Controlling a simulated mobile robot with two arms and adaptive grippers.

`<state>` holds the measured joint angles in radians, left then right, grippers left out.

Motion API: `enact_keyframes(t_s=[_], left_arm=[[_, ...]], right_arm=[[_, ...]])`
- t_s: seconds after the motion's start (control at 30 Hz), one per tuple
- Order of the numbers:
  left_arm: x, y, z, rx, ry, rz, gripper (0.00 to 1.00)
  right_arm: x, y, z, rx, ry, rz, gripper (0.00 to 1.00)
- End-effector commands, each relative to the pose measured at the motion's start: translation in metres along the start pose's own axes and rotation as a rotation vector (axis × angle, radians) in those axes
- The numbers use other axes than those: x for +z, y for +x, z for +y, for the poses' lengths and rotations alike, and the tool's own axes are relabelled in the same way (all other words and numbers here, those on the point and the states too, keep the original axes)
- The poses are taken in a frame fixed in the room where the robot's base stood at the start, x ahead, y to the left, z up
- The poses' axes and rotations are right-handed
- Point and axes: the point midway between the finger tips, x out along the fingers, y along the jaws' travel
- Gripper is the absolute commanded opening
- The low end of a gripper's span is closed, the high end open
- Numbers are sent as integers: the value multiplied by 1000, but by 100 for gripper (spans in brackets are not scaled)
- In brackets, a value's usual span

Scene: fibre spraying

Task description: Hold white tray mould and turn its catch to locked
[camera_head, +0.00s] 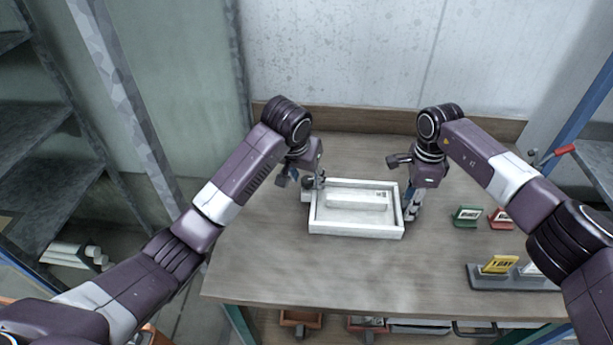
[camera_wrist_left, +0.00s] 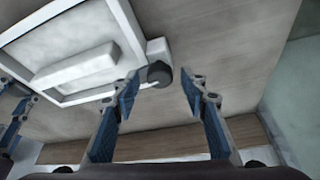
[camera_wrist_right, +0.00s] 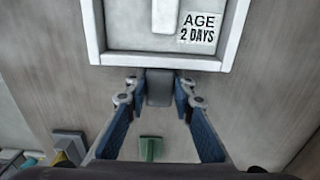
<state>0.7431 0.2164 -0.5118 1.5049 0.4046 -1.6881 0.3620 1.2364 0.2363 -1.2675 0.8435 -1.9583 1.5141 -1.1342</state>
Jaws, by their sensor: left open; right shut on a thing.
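The white tray mould (camera_head: 355,233) lies flat on the wooden bench, with a raised bar inside and a label reading "AGE 2 DAYS" (camera_wrist_right: 198,28). Its catch is a dark round knob (camera_wrist_left: 159,73) on a pale block at the tray's left side. My left gripper (camera_head: 314,183) is open, its fingers on either side of the knob in the left wrist view, with gaps visible. My right gripper (camera_wrist_right: 158,90) is shut on a grey tab (camera_wrist_right: 160,86) at the tray's right edge. In the head view the knob is partly hidden by my left gripper, so its turn is unclear.
A green sign (camera_head: 466,216) and a red sign (camera_head: 501,219) stand right of the tray. A yellow sign (camera_head: 499,264) stands on a grey base nearer the front. The bench in front of the tray is clear. A wall rises behind.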

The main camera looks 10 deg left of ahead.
Motion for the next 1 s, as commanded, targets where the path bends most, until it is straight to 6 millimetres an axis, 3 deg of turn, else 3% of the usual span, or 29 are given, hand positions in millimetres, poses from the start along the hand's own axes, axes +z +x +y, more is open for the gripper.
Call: enact_keyframes(t_s=[0.1, 0.47, 1.0], left_arm=[[0, 0, 0, 0, 0, 0, 39], [0, 0, 0, 0, 0, 0, 0], [0, -1, -1, 53, 131, 0, 0]], right_arm=[[0, 0, 0, 0, -1, 1, 0], [0, 0, 0, 0, -1, 1, 0], [0, 0, 0, 0, -1, 1, 0]])
